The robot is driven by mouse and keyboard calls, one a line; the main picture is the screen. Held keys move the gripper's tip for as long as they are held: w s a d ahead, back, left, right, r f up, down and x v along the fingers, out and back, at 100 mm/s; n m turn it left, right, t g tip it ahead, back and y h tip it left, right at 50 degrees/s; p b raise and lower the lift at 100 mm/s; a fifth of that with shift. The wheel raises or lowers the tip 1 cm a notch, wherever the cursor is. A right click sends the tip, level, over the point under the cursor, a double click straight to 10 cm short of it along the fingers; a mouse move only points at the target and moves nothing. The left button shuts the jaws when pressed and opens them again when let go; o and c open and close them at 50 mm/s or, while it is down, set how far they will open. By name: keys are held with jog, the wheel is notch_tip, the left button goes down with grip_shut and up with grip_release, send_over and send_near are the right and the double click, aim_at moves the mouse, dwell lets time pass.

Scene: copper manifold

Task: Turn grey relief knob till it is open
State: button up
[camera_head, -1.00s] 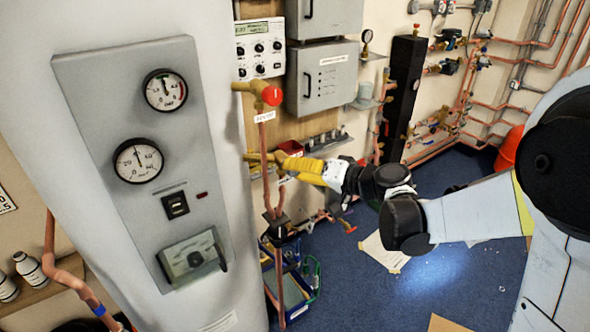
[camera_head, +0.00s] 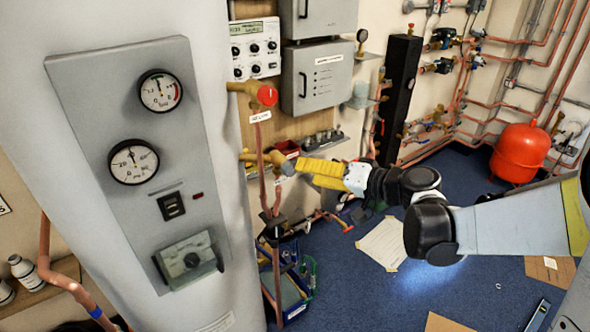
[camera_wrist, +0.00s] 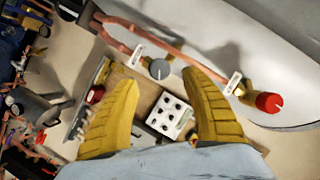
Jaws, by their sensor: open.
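The grey relief knob (camera_wrist: 159,69) sits on a brass fitting on a copper pipe, with a white label beside it. In the wrist view it lies between and just beyond the two yellow fingertips. My gripper (camera_wrist: 160,79) is open and empty, with one finger to each side of the knob in the picture. In the head view my gripper (camera_head: 302,166) is in front of the lower brass valve (camera_head: 250,157), by the wall. The knob's grey edge (camera_head: 287,168) shows only partly there, at the fingertips. I cannot tell whether the fingers touch it.
A red knob (camera_head: 267,95) is on the valve above; the wrist view also shows it (camera_wrist: 268,102) right of the right finger. The large white tank with a gauge panel (camera_head: 150,245) stands left. A white control box (camera_head: 256,48) and grey cabinet (camera_head: 318,75) hang behind.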

jog(key=v, duration=0.6)
jog(key=shift+s+a, duration=0.1)
